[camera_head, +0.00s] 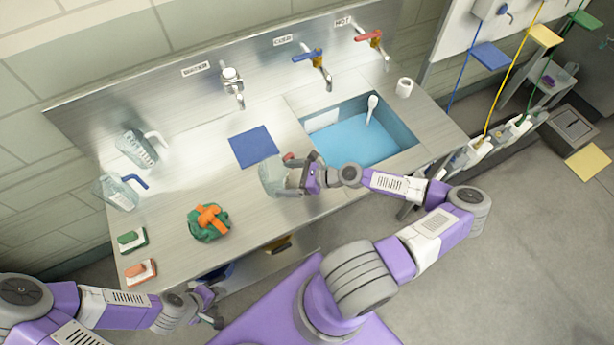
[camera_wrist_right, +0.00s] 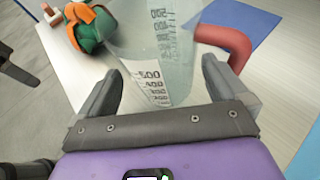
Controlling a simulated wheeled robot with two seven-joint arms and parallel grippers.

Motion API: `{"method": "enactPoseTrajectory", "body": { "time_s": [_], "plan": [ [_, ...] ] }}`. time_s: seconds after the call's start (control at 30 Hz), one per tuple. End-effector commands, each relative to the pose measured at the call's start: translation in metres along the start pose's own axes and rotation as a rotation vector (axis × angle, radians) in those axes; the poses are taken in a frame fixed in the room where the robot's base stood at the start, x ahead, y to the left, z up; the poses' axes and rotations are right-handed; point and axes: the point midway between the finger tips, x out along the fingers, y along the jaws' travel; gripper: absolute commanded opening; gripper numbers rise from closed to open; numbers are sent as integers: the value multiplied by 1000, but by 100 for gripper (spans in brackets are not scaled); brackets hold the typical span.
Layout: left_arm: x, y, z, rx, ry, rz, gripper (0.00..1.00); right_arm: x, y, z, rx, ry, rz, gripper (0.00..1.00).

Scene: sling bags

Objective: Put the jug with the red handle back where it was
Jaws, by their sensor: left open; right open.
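The jug with the red handle (camera_head: 271,178) is clear plastic and stands on the steel counter, just below the blue square mat (camera_head: 254,146). Its measuring marks and red handle (camera_wrist_right: 228,42) show in the right wrist view. My right gripper (camera_head: 291,178) is open at the jug's right side. In the right wrist view the jug wall lies between its spread fingers (camera_wrist_right: 158,85); I cannot tell whether they touch it. My left gripper (camera_head: 213,308) is open and empty, low in front of the counter.
A jug with a white handle (camera_head: 136,149) and one with a blue handle (camera_head: 116,192) stand at the left. A green and orange bundle (camera_head: 208,223) and two brushes or sponges (camera_head: 131,239) lie nearer. A sink with blue water (camera_head: 350,140) is at the right.

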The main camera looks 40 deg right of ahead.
Motion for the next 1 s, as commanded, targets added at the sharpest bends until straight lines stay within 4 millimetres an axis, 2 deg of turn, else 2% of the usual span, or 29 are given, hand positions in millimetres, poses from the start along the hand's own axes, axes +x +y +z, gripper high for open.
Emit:
{"method": "enactPoseTrajectory", "body": {
  "time_s": [0.03, 0.2, 0.4, 0.6, 1.0],
  "plan": [
    [1, 0, 0, 0, 0, 0, 43, -13, -1, -2, 3, 2, -6, 100],
    [2, -1, 0, 0, 0, 0, 43, -48, -1, -1, 2, 2, -5, 100],
    [1, 0, 0, 0, 0, 0, 43, -77, 0, 0, 1, 1, -2, 100],
    [1, 0, 0, 0, 0, 0, 43, -86, 0, 0, -2, -1, 0, 100],
    [1, 0, 0, 0, 0, 0, 43, -86, 0, 0, -1, -1, 0, 100]
  ]
}}
